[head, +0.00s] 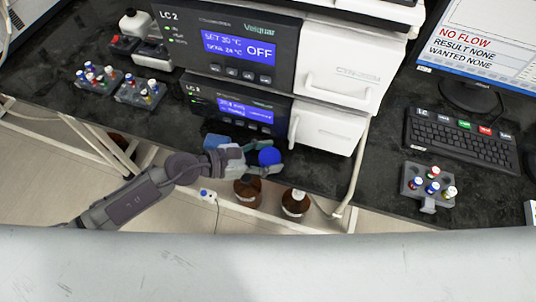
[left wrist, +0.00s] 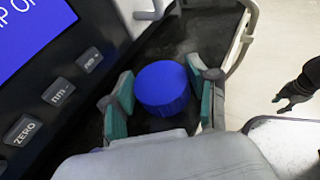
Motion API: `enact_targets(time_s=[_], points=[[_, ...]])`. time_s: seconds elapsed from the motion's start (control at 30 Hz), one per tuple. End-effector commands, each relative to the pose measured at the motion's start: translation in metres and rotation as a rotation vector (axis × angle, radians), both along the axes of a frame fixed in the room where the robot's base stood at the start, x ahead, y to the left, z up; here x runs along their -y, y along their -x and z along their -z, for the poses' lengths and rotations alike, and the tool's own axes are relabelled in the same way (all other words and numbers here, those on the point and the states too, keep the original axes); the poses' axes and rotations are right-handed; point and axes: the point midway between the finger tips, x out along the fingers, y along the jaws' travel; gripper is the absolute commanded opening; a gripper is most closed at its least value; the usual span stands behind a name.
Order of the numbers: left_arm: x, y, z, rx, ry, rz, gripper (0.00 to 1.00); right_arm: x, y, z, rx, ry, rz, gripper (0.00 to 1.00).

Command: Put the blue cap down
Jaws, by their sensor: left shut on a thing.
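The blue cap (head: 269,156) is round and sits between the fingers of my left gripper (head: 266,163), in front of the lower LC 2 module. In the left wrist view the blue cap (left wrist: 163,88) lies between the green finger pads of my left gripper (left wrist: 160,100), which is shut on it. The dark bench top is behind and below it; I cannot tell whether the cap touches the bench. A dark hand, likely my right gripper (left wrist: 291,98), hangs at the right of the left wrist view; its opening is unclear.
The stacked LC 2 modules (head: 245,118) stand close behind the cap. Two brown bottles (head: 247,190) stand below the bench's front edge. Vial racks (head: 140,93) are at the left; another rack (head: 412,190) and a keyboard (head: 459,140) are at the right. Bare bench (head: 325,178) shows right of the gripper.

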Motion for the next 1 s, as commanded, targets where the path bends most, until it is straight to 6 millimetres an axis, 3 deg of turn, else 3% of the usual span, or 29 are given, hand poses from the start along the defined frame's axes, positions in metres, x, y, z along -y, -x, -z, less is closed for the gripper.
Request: enact_targets(time_s=[0.17,0.2,0.33,0.83,1.0], points=[[0.000,0.000,0.004,0.000,0.000,0.000,0.43,0.003,0.000,0.004,0.000,0.004,0.000,0.40],[0.000,0.000,0.003,0.000,0.000,0.000,0.64,0.004,0.000,0.002,-0.001,0.004,0.000,0.40],[0.000,0.000,0.002,0.000,-0.001,0.000,0.84,0.004,0.000,0.002,-0.001,0.005,0.000,0.40],[-0.001,0.000,-0.002,0.000,-0.001,0.000,0.84,0.004,0.001,-0.002,-0.001,0.005,0.001,0.40],[-0.025,0.008,-0.006,0.001,-0.005,0.000,0.84,0.004,0.001,0.006,-0.001,0.005,0.001,0.40]])
